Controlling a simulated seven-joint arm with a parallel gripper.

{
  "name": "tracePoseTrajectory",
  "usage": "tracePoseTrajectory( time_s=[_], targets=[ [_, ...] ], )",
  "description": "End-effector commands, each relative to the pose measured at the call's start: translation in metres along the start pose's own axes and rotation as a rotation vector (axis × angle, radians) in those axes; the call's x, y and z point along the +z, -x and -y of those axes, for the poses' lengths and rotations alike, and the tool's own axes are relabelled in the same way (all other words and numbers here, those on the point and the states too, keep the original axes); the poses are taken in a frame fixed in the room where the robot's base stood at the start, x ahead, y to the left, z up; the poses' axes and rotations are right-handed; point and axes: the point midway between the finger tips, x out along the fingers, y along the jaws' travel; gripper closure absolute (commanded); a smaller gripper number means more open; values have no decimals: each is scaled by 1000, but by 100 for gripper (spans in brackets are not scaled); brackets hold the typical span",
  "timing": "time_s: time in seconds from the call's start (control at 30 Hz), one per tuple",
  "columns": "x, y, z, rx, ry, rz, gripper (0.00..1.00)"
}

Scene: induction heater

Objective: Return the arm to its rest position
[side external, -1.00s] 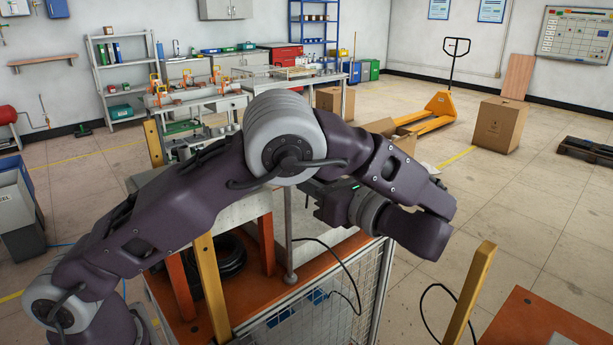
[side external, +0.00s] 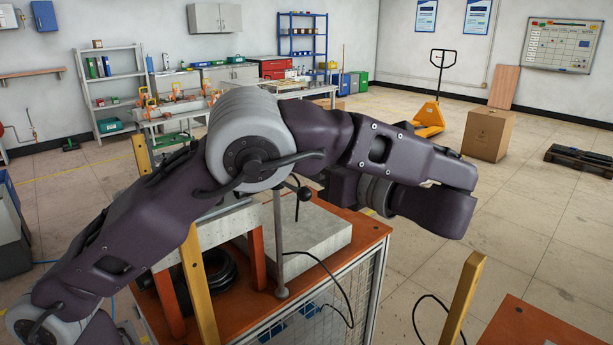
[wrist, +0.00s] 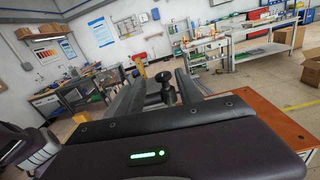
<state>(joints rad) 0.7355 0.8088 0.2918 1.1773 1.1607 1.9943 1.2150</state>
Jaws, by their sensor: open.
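My gripper (wrist: 158,88) shows in the wrist view with its two dark fingers spread apart. A black ball knob (wrist: 164,77) on a dark stem appears between or just beyond the fingers; I cannot tell its depth, but the fingers do not look closed on it. In the side external view my arm arches over the orange-topped bench, and my wrist hides most of the gripper. A black knob on a lever (side external: 303,192) shows just left of my wrist, above the pale grey block (side external: 310,240).
The orange bench (side external: 368,238) has mesh sides and a vertical metal post (side external: 279,240). Yellow posts (side external: 464,295) stand nearby, and another orange top (side external: 525,325) is at lower right. Open floor lies to the right, with a cardboard box (side external: 487,134) and pallet jack (side external: 430,115).

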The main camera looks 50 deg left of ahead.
Motion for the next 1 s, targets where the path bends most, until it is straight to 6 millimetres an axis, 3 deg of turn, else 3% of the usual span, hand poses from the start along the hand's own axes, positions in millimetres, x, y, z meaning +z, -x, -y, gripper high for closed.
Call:
tracePoseTrajectory(
  time_s=[0.37, 0.47, 0.6, 0.73, 0.9, 1.0],
  targets=[
    [0, 0, 0, 0, 0, 0, 58],
    [4, -10, -3, -1, 58, -63, 58],
    [10, -50, -25, 38, 408, -411, 58],
    [10, -65, -52, 181, 847, -799, 58],
    [31, -50, -101, 621, 1515, -1363, 58],
    [40, -32, -139, 914, 1753, -1617, 58]
  ],
)
